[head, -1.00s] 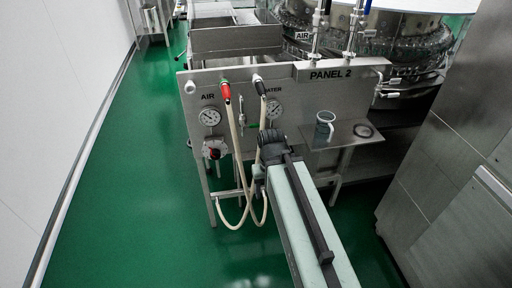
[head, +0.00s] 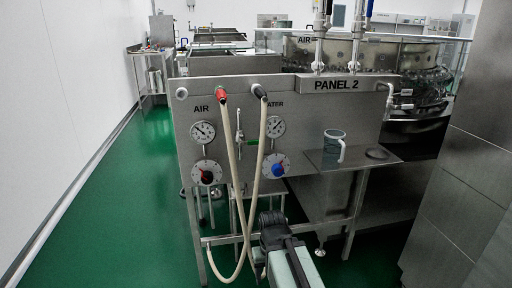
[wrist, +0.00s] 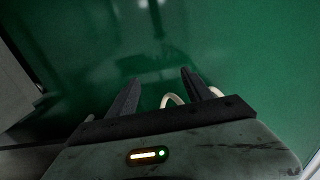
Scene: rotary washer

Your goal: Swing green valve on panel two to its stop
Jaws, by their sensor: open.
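Panel two (head: 335,84) is a steel panel marked PANEL 2, standing upright ahead in the head view. The green valve (head: 239,136) is a small lever between the two hoses, with its handle roughly upright. It sits between the AIR gauge (head: 203,132) and the WATER gauge (head: 275,127). My gripper (wrist: 160,88) is open and empty in the wrist view, with green floor beyond its fingers. In the head view my arm's dark end is low at the bottom, below the panel and apart from the valve. The fingertips cannot be made out there.
Two pale hoses (head: 232,180) hang from the red and black fittings and loop before the panel. A red knob (head: 206,176) and blue knob (head: 278,169) flank the valve below. A mug (head: 333,148) stands on the side shelf (head: 380,164). Green floor (head: 110,220) is clear at left.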

